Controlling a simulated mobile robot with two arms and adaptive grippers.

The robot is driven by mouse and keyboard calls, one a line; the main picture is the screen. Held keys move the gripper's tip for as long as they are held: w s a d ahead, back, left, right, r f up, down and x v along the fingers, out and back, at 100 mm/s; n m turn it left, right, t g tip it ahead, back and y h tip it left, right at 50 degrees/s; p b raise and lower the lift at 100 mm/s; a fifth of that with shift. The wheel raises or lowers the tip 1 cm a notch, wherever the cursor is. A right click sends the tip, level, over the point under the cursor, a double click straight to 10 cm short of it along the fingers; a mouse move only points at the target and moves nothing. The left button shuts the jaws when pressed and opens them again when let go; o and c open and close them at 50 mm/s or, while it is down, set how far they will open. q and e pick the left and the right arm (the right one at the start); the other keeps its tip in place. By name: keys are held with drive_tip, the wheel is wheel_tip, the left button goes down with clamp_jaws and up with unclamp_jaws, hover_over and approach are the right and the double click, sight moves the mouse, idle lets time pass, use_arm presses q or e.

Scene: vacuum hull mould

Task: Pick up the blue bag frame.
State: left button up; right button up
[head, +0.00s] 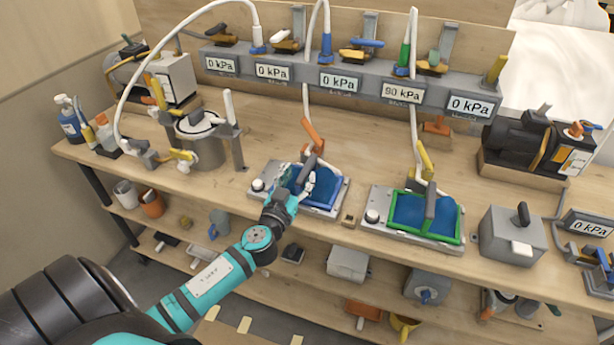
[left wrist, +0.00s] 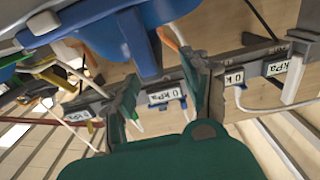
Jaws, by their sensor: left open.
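The blue bag frame (head: 334,196) lies around a blue bag on a grey base plate at the middle of the bench. My left gripper (head: 300,178) is open over the left part of this frame and hides some of it. In the left wrist view a blue bar (left wrist: 138,45) of the frame shows just ahead of the open left fingers (left wrist: 162,92). I cannot tell whether the fingers touch it. A grey handle with an orange-topped hose fitting (head: 312,135) stands close behind the gripper. My right gripper is not in view.
A green frame (head: 460,226) with a blue bag lies on another plate to the right. A grey manifold (head: 340,80) with gauges runs along the back. A metal pot (head: 203,150) stands to the left. White hoses hang near the gripper. A lower shelf holds several items.

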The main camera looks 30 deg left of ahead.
sight(307, 167)
use_arm(q)
drive_tip(key=shift+d+f+p+x, duration=0.1)
drive_tip(key=shift+f+p+x, duration=0.1)
drive_tip(key=shift+x, duration=0.7)
drive_tip(key=shift+d+f+p+x, duration=0.1)
drive_tip(key=shift+p+x, duration=0.05)
drive_tip(key=shift+x, duration=0.75)
drive_tip(key=shift+f+p+x, duration=0.15)
drive_tip(key=shift+p+x, duration=0.05)
drive_tip(key=shift+x, duration=0.75)
clamp_jaws()
drive_tip(key=shift+r, duration=0.1)
